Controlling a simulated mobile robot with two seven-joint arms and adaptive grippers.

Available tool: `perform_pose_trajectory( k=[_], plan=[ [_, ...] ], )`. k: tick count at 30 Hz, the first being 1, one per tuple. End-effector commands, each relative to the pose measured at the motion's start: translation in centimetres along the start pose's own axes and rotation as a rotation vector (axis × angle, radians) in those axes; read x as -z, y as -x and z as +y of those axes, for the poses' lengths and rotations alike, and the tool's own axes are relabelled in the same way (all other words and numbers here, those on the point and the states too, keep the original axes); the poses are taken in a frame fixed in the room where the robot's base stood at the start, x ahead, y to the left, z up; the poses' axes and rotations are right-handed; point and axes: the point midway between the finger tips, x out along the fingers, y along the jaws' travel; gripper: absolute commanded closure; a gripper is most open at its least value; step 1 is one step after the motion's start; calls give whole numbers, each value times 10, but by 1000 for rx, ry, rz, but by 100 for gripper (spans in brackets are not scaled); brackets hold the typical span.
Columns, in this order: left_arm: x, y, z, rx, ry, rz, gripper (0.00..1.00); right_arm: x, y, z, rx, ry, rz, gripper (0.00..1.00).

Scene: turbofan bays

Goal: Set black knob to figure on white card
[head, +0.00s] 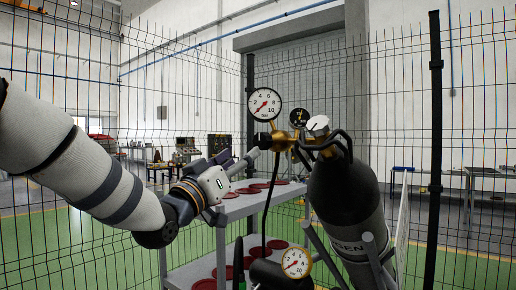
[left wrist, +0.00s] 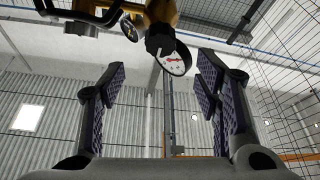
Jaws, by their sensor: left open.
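The black knob (head: 263,141) sticks out to the left from the brass regulator (head: 283,140) on top of a dark gas cylinder (head: 345,195). In the left wrist view the knob (left wrist: 159,40) is above and beyond the fingers, near the middle. My left gripper (head: 246,162) is just below and left of the knob, tilted up towards it. Its two padded fingers (left wrist: 162,92) are spread apart with nothing between them. A large white gauge (head: 265,104) with a red needle stands above the knob. I cannot make out a white card with a figure. My right gripper is not in view.
A grey shelf cart (head: 245,207) with red discs stands behind my left gripper. A black hose (head: 268,195) hangs below the regulator. A yellow-rimmed gauge (head: 296,262) is low in front. Wire mesh fencing (head: 85,240) runs behind.

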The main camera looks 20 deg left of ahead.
Motion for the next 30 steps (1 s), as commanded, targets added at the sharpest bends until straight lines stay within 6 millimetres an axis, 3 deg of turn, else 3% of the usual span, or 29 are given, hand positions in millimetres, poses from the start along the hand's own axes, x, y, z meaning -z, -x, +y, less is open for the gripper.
perform_pose_trajectory(
  k=[6, 12, 18, 25, 30],
  plan=[
    [-4, -56, 0, -1, -2, -4, 43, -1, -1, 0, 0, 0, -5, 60],
    [-3, -96, 0, 0, -1, -4, 43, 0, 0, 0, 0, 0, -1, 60],
    [-3, -109, 0, 1, 0, -6, 43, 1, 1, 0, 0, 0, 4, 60],
    [-4, -110, 0, 1, 1, -6, 43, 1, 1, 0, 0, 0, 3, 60],
    [-4, -110, 0, 1, 1, -6, 81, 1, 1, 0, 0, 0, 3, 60]
  ],
)
